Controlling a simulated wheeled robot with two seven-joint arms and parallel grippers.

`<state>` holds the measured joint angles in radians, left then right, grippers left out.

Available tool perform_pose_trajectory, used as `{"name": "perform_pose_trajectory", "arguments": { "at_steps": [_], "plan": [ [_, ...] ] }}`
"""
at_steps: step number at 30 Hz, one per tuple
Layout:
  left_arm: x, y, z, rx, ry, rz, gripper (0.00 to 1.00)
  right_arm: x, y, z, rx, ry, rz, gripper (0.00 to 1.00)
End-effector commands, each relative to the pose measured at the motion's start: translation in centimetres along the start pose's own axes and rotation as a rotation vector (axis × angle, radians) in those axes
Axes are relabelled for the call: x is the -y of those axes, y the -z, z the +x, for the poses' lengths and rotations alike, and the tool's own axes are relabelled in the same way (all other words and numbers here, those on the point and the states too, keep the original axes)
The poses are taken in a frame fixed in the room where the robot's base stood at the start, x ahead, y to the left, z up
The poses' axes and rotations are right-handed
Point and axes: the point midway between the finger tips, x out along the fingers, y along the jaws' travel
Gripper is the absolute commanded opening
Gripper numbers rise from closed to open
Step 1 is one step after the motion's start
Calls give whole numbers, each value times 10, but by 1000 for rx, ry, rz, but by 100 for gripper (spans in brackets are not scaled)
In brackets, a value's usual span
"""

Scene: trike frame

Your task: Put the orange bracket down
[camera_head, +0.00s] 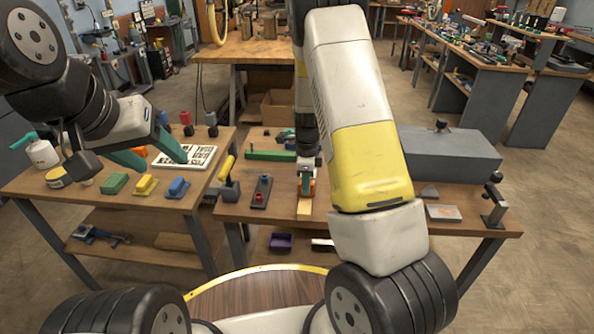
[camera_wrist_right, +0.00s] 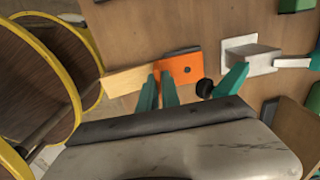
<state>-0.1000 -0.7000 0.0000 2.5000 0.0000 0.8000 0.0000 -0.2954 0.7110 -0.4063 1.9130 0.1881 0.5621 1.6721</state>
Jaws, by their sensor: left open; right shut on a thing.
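The orange bracket shows small in the head view (camera_head: 312,185) near the front of the middle table, and larger in the right wrist view (camera_wrist_right: 182,68). My right gripper (camera_wrist_right: 159,80) is shut on it, with its teal fingers close together at the bracket's edge. A light wooden block (camera_head: 304,208) lies right beside the bracket and also shows in the wrist view (camera_wrist_right: 128,79). I cannot tell whether the bracket touches the block or the tabletop.
On the middle table are a green bar (camera_head: 270,155), a dark plate with a red part (camera_head: 261,192) and a large grey box (camera_head: 455,155). My right arm hides part of this table.

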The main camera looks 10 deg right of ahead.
Motion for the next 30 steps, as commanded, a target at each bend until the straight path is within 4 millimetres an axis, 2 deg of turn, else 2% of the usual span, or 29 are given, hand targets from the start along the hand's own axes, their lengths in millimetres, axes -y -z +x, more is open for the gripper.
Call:
{"name": "perform_pose_trajectory", "arguments": {
  "at_steps": [5, 6, 9, 20, 23, 30],
  "plan": [
    [0, 0, 0, 0, 0, 0, 57, 0, 0, 3, 0, 0, 0, 0],
    [0, 0, 0, 0, 0, 0, 57, 0, 0, 3, 0, -1, 0, 13],
    [0, 0, 0, 0, 0, 0, 57, 0, 0, 3, 0, -1, 0, 29],
    [0, 0, 0, 0, 0, 0, 57, 0, 0, -1, 0, 1, 0, 29],
    [0, 0, 0, 0, 0, 0, 57, 0, 0, -12, 1, 2, -1, 29],
    [0, 0, 0, 0, 0, 0, 57, 1, -1, -63, 2, 5, -2, 29]
  ]
}}
